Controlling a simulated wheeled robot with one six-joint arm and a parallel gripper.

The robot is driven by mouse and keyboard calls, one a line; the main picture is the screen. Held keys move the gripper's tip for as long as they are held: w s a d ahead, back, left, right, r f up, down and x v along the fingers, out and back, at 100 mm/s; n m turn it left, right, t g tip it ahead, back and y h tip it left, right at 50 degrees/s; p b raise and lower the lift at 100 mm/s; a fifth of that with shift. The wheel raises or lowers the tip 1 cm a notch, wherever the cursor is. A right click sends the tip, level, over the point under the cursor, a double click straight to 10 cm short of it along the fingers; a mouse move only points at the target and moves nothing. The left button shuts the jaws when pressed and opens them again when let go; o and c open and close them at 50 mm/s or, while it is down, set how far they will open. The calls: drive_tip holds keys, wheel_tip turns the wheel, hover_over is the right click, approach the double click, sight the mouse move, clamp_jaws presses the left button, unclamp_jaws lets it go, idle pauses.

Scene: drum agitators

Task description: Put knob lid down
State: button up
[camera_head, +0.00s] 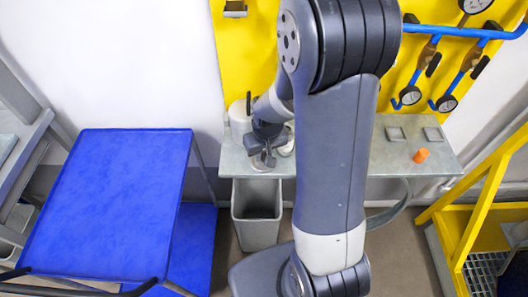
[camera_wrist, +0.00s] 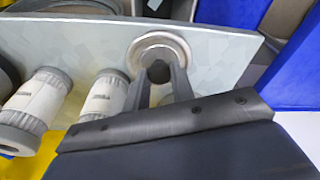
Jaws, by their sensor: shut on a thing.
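The knob lid (camera_wrist: 143,47) is a round, pale metal disc with a dark knob in its middle. My gripper (camera_wrist: 160,75) is shut on the knob, with one finger on each side of it. In the head view my gripper (camera_head: 263,155) is over the left end of the grey bench (camera_head: 235,165), and a little of the lid (camera_head: 262,165) shows below the fingers. The lid lies flat over or on the bench top near its edge. I cannot tell whether it touches the bench.
White and grey cylinders (camera_wrist: 40,97) stand beside the lid on the bench. A grey bin (camera_head: 257,232) is below the bench front. A blue-topped table (camera_head: 110,200) is at left. An orange piece (camera_head: 421,155) lies on the bench's right part. A yellow rail (camera_head: 480,185) is at right.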

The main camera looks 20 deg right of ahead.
drive_tip(key=shift+f, duration=0.25)
drive_tip(key=o, duration=1)
drive_tip(key=shift+r, duration=0.15)
drive_tip(key=shift+c, duration=0.2)
wheel_tip(320, 180, up, 8)
drive_tip(key=s, duration=0.1)
drive_tip(key=shift+s+f, duration=0.1)
drive_tip(key=shift+f, duration=0.1)
